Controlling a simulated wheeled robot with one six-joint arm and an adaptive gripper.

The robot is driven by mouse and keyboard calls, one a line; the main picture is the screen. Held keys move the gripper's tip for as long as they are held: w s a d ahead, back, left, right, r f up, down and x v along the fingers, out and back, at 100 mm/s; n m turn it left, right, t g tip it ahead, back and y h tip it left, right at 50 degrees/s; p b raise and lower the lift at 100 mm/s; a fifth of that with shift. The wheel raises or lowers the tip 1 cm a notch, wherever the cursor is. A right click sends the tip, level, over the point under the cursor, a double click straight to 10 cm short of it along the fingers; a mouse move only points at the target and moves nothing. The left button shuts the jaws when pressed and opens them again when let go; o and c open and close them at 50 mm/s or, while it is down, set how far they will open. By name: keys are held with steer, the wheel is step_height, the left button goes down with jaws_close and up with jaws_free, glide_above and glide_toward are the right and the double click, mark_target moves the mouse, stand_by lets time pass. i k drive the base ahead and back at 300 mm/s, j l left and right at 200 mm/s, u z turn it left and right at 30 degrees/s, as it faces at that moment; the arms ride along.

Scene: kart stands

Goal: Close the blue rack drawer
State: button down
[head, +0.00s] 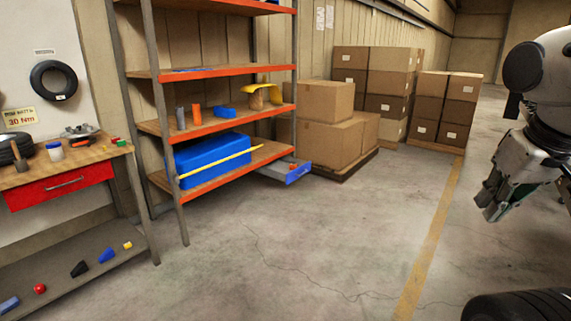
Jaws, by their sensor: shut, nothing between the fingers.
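The blue rack drawer (298,173) is at the right end of the metal rack, level with the low shelf. It stands pulled out from the rack, with a blue front and grey side. Something small and orange-red shows inside it, too small to tell. My gripper (492,212) hangs at the right edge of the head view, shut and empty. It is well to the right of the drawer and touches nothing.
The rack (205,72) has orange-edged shelves and a blue bin (212,155) behind a yellow bar. Cardboard boxes (332,138) stand on a pallet behind the drawer. A workbench (75,160) is at the left. A tyre (520,305) is at bottom right. The middle floor is clear.

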mark_target(278, 169)
steer(key=i, duration=2.9)
steer(key=i+u, duration=0.1)
steer(key=i, duration=0.45)
steer(key=i+l+u, duration=0.1)
steer(key=i, duration=0.45)
steer(key=i+l+u, duration=0.15)
steer(key=i, duration=0.35)
steer(key=i+l+u, duration=0.1)
steer(key=i, duration=0.45)
steer(key=l, duration=0.1)
